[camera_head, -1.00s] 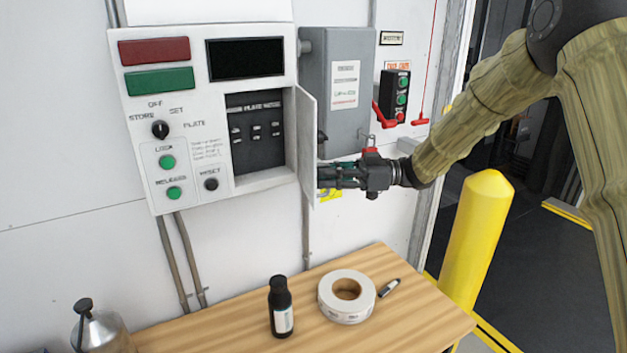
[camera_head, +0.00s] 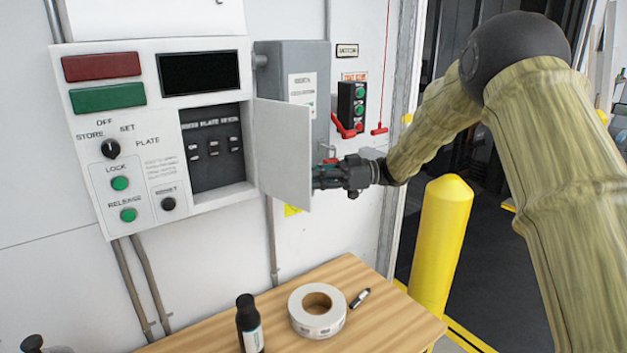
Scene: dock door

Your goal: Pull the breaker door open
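The breaker door (camera_head: 283,152) is a plain white flap on the right side of the white control panel (camera_head: 185,205). It stands swung out to the right, with its inner face toward the camera. The breaker recess (camera_head: 212,172) beside it is uncovered and shows a dark plate with small switches. My gripper (camera_head: 318,179) is at the door's free right edge, fingers pointing left. Its fingertips are partly hidden behind the door, so I cannot tell whether they touch or grip it.
A grey box (camera_head: 318,75) and a black button station (camera_head: 352,104) with a red lever are on the wall behind the door. Below is a wooden table (camera_head: 385,318) with a tape roll (camera_head: 317,311), bottle (camera_head: 249,325) and marker (camera_head: 360,298). A yellow bollard (camera_head: 441,245) stands right.

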